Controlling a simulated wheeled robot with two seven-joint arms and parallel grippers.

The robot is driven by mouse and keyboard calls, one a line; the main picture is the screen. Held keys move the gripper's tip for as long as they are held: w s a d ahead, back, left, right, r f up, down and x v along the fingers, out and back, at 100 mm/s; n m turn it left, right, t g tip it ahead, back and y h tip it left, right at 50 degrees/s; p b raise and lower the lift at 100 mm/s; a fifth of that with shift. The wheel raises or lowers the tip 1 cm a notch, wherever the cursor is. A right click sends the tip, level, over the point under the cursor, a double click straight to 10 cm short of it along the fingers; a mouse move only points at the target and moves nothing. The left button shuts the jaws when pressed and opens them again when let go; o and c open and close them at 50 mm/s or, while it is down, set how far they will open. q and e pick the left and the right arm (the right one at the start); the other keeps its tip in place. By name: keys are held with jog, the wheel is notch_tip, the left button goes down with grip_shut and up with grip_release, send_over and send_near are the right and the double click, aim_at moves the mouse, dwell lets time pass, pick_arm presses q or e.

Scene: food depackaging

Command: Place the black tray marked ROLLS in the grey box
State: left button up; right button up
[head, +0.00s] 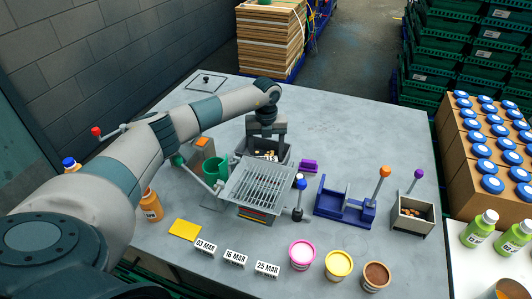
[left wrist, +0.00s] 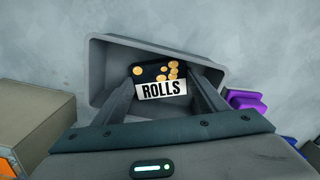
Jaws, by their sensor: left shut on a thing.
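The black tray marked ROLLS (left wrist: 150,77) shows between the fingers in the left wrist view, with several round golden pieces and a white label. The grey box (left wrist: 96,68) is around it in that view; whether the tray touches the box floor I cannot tell. In the head view the grey box (head: 284,157) stands behind the wire rack, partly hidden by my gripper. My left gripper (left wrist: 161,93) points down into the box and is shut on the tray. In the head view the tray is mostly hidden. My right gripper is not in view.
A wire rack (head: 262,187) stands just in front of the box, with a green cup (head: 215,170) to its left. A purple block (head: 308,166) lies right of the box. A blue fixture (head: 340,207) stands farther right. The table's back right (head: 360,130) is clear.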

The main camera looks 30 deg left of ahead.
aim_at(266, 156)
pick_arm(q)
jog(key=o, duration=1.1)
jog(key=shift+f, duration=0.1)
notch_tip(266, 156, up, 12)
jog(key=b, duration=0.4)
jog(key=shift+r+b, duration=0.2)
jog(key=shift+b, duration=0.2)
